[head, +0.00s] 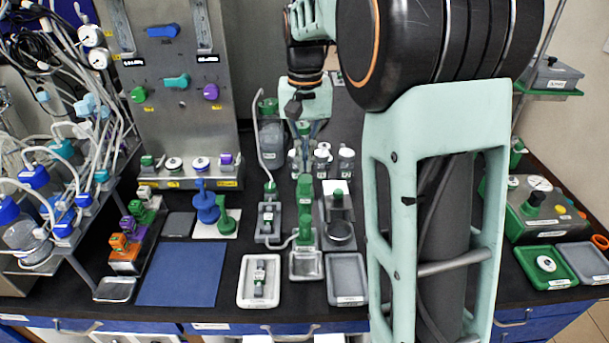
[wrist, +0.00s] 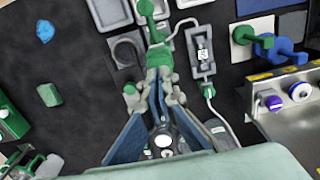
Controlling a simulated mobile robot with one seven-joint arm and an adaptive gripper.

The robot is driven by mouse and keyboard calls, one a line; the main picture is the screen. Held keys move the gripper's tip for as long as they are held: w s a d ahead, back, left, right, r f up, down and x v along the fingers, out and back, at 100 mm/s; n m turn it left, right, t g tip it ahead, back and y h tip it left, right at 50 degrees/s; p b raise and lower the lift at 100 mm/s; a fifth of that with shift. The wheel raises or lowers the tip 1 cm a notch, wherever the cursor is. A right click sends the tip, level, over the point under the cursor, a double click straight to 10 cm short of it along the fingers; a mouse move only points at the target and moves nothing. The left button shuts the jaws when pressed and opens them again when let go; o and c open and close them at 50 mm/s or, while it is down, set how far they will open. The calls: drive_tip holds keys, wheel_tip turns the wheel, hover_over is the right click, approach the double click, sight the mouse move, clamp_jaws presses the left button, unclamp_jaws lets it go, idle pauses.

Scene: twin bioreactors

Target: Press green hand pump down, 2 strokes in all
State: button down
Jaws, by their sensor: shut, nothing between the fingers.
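The green hand pump (head: 306,232) stands upright in a light grey tray (head: 306,271) at the front middle of the bench, with a pale tube joined to its side. A green block (head: 304,188), which looks like its top, shows above it. In the wrist view the green block (wrist: 160,56) lies just beyond my fingertips, with the green body behind it. My gripper (wrist: 161,88) is shut and empty, pointing at the block. I cannot tell whether the fingertips touch it. In the head view my gripper is small and partly lost among the bottles behind it.
A white tray (head: 246,297) with a small grey part lies left of the pump, and an empty grey tray (head: 347,299) right of it. Small bottles (head: 346,160) stand behind. A blue mat (head: 181,274) lies clear at the left. My arm hides the bench to the right.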

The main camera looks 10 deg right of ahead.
wheel_tip(320, 180, up, 6)
drive_tip(key=p, duration=0.4)
drive_tip(key=shift+f+p, duration=0.2)
drive_tip(key=shift+p, duration=0.1)
